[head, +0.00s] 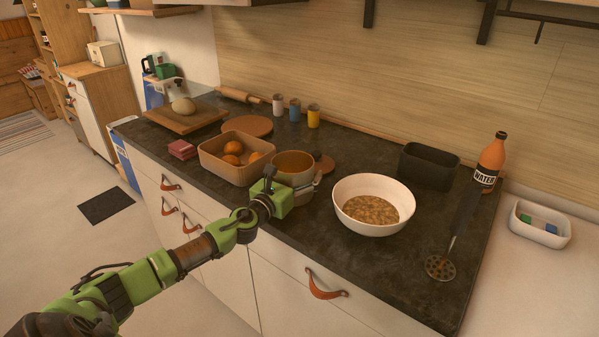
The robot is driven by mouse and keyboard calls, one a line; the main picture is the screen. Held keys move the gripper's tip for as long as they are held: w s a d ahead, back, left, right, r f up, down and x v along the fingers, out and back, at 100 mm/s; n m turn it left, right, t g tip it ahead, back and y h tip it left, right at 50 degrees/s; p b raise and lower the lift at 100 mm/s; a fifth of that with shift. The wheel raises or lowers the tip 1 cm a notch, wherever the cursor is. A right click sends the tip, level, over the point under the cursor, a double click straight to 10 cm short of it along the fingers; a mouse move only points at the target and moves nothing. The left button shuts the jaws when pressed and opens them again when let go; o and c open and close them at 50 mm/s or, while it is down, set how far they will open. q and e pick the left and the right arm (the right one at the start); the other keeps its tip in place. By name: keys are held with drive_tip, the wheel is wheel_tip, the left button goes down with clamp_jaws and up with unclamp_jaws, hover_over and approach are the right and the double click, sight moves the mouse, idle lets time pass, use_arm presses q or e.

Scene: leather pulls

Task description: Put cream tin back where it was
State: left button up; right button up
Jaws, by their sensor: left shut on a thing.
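The fingers are mostly hidden, and I cannot tell whether the container touches the counter. A small pale tin (278,105) also stands at the back, beside a blue tin (294,110) and a yellow tin (313,116). My right gripper is not in view.
A tan bin with oranges (222,167) stands close left of the container; a white bowl of grain (371,221) stands right. A round wooden board (248,126), black bin (428,166) and orange bottle (491,158) are also there.

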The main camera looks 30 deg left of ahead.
sight(293, 178)
use_arm(q)
drive_tip(key=o, duration=1.3)
drive_tip(key=shift+f, duration=0.1)
drive_tip(key=shift+o, duration=0.2)
drive_tip(key=s, duration=0.7)
drive_tip(key=s+b, duration=0.1)
drive_tip(key=s, duration=0.2)
drive_tip(key=shift+s+d, duration=0.25)
drive_tip(key=shift+s, duration=0.05)
drive_tip(key=shift+s+d+r, duration=0.1)
drive_tip(key=shift+s+r, duration=0.1)
drive_tip(key=shift+s, duration=0.5)
